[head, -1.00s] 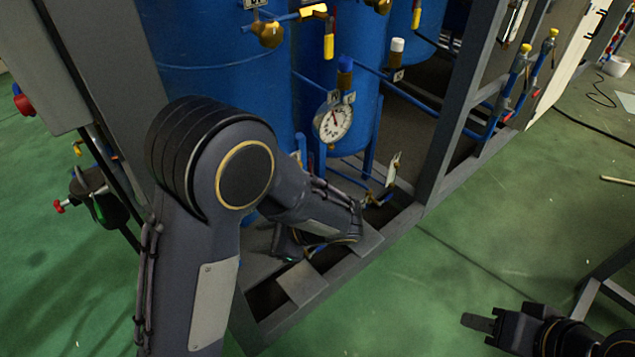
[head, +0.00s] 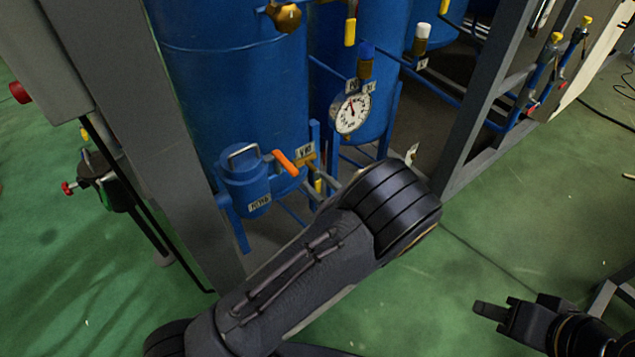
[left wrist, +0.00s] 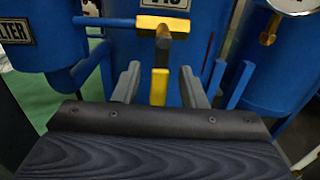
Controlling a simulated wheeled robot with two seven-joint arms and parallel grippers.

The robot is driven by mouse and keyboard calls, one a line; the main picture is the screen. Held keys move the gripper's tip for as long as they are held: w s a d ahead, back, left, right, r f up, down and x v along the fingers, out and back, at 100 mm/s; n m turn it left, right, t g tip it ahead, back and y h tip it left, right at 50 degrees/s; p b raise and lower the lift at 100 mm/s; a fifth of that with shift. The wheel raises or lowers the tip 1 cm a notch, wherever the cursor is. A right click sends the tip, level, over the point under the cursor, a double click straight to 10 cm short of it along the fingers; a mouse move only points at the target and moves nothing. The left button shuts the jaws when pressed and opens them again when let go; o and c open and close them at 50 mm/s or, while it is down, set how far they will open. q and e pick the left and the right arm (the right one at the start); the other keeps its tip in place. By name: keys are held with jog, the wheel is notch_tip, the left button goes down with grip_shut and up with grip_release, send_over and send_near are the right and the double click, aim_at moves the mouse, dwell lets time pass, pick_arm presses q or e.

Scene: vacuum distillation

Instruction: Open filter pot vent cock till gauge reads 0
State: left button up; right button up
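The blue filter pot (head: 245,182) stands at the frame's front; its edge shows in the left wrist view (left wrist: 18,35). In the left wrist view a brass cock (left wrist: 172,24) sits on a blue pipe from the pot's side, its yellow handle (left wrist: 159,88) hanging down. My left gripper (left wrist: 160,86) is open, with one finger on either side of the handle, apparently not touching it. My arm hides this gripper in the head view. The gauge (head: 351,113) has its needle pointing up, slightly left; its figures are too small to read. My right gripper (head: 490,311) is low at right, away from the rig.
An orange lever (head: 286,162) sits beside the pot. Large blue tanks (head: 235,80) stand behind, with a yellow-handled valve (head: 350,32) above. Grey frame posts (head: 475,95) bound the rig. The green floor (head: 500,230) at right is mostly clear.

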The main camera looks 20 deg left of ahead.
pick_arm(q)
jog(key=shift+w+a, duration=0.35)
jog(key=shift+a, duration=0.1)
jog(key=shift+c, duration=0.2)
grip_shut()
